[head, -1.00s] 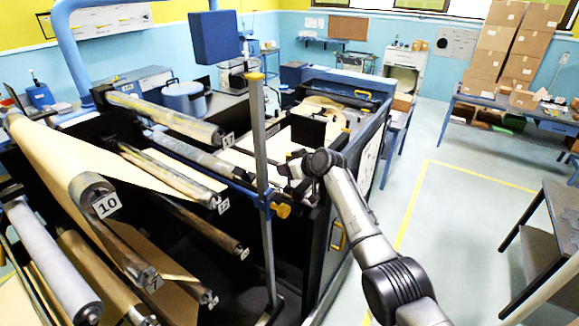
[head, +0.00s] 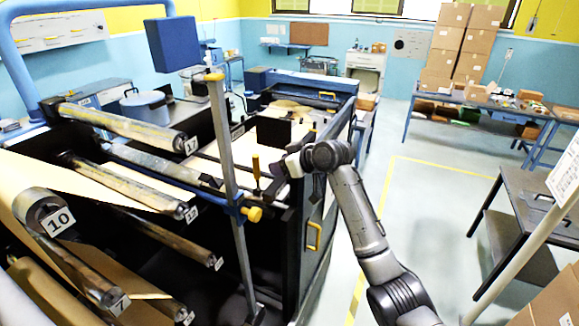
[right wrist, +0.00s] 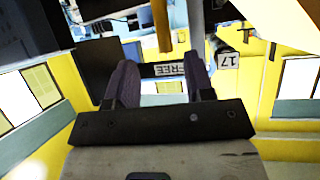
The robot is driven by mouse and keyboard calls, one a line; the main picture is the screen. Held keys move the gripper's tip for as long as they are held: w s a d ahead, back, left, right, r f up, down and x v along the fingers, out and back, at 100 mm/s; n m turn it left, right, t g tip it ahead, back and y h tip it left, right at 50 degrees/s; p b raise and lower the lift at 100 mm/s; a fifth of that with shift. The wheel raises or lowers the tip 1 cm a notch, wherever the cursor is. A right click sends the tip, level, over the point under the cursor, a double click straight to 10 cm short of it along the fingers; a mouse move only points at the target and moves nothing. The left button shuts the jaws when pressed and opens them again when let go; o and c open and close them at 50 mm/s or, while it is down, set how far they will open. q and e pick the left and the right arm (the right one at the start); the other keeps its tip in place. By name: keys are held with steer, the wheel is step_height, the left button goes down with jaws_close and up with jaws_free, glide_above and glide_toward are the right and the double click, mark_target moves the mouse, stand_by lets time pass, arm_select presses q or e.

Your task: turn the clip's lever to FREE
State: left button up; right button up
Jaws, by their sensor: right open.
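An upright yellow lever (head: 256,166) with a dark base stands on the near side of the machine, right of the grey post. In the right wrist view an orange-yellow bar (right wrist: 161,26), apparently this lever, points up beyond the fingertips. A FREE label (right wrist: 170,69) shows between the fingers, upside down. My right gripper (head: 285,166) is just right of the lever in the head view, apparently apart from it. In the right wrist view the gripper (right wrist: 163,75) is open, with nothing seen held. The clip's body is largely hidden. My left gripper is out of view.
Rollers, including number 17 (head: 188,145), lie further left. Clear floor (head: 420,215) is at right, before a dark table (head: 525,200).

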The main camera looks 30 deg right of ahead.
steer(key=shift+v, duration=1.35)
